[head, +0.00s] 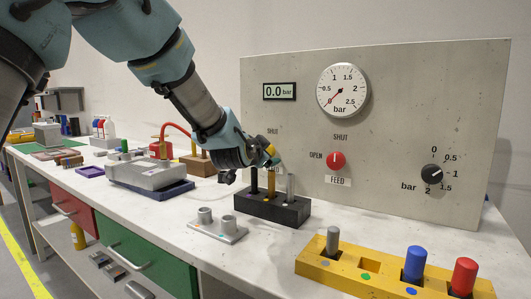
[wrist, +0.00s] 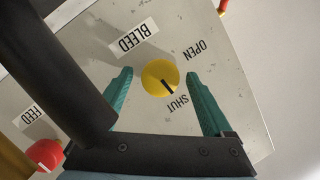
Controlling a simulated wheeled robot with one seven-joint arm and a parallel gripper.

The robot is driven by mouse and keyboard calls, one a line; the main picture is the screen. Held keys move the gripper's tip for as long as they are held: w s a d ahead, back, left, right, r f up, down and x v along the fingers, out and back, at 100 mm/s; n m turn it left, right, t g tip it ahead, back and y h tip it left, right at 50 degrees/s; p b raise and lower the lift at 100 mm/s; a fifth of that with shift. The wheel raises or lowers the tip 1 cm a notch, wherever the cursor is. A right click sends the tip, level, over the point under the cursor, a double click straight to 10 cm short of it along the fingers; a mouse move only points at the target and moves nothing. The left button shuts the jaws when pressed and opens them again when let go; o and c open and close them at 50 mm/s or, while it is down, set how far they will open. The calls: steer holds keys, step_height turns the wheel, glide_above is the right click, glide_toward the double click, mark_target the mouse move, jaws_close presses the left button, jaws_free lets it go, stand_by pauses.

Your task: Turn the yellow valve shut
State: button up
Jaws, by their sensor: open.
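The yellow valve (wrist: 158,75) is a round knob on the grey panel (wrist: 95,62), between the labels OPEN and SHUT in the wrist view. Its black pointer mark runs toward SHUT. My gripper (wrist: 161,73) is open, with one teal finger on each side of the knob. A gap shows between each finger and the knob, so I see no grip on it. In the head view my gripper (head: 263,158) is at the panel under a SHUT label and hides most of the valve.
A black block (head: 272,207) with upright pins stands close below my gripper. A dark cylinder (wrist: 60,60) crosses the wrist view's left side. The red FEED valve (head: 336,160) and black dial (head: 431,174) sit right. A yellow rack (head: 340,270) with coloured pegs stands in front.

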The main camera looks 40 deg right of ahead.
steer(key=b+v, duration=0.1)
steer(key=v, duration=0.9)
steer(key=shift+s+a, duration=0.15)
steer(key=shift+a, duration=0.2)
steer(key=shift+r, duration=0.1)
